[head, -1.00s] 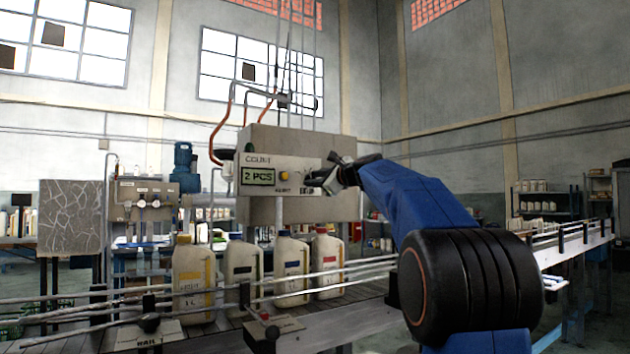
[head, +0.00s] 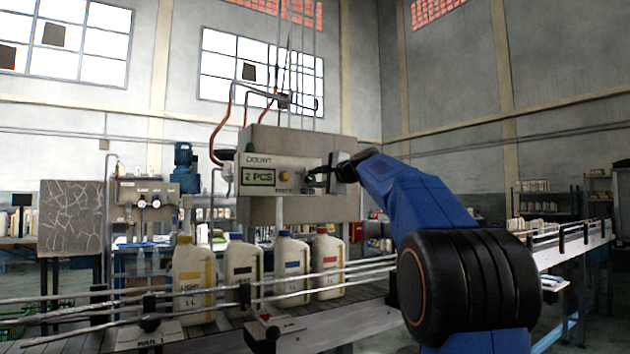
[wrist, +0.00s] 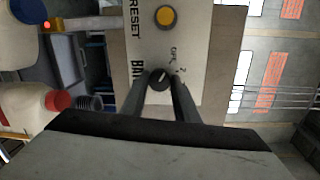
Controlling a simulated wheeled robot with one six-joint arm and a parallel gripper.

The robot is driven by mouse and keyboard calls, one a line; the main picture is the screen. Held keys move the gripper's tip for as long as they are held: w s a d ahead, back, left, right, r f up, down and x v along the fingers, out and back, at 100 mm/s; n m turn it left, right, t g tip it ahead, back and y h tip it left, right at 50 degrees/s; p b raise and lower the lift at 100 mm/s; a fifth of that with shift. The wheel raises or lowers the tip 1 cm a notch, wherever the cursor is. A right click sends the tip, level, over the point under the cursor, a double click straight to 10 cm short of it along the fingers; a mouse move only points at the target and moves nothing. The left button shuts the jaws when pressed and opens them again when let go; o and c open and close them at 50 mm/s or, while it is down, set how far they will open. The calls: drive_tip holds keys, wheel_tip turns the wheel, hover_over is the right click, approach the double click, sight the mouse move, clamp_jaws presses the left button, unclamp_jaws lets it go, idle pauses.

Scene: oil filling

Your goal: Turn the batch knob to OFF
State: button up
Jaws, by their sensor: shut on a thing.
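The batch knob (wrist: 158,79) is a small dark round knob with a light pointer mark, on the pale control panel (wrist: 190,45). The pointer is tilted toward the upper right in the wrist view; printed labels sit beside it, too small to read surely. My gripper (wrist: 158,88) is shut on the knob, one finger on each side. In the head view my gripper (head: 325,178) is at the right end of the panel and hides the knob. The panel's display (head: 258,177) reads 2 PCS under the word COUNT.
A yellow button (wrist: 165,16) labelled RESET is close to the knob. Below the filler box (head: 300,150), several oil jugs (head: 242,265) stand on the conveyor behind metal rails (head: 210,290).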

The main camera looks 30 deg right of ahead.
drive_tip(key=shift+f, duration=0.1)
idle(0.3)
drive_tip(key=o, duration=1.1)
drive_tip(key=shift+c, duration=0.2)
drive_tip(key=s+d+r, duration=0.1)
drive_tip(key=s+d, duration=0.1)
drive_tip(key=s, duration=1.5)
drive_tip(key=shift+s, duration=0.15)
drive_tip(key=shift+r, duration=0.1)
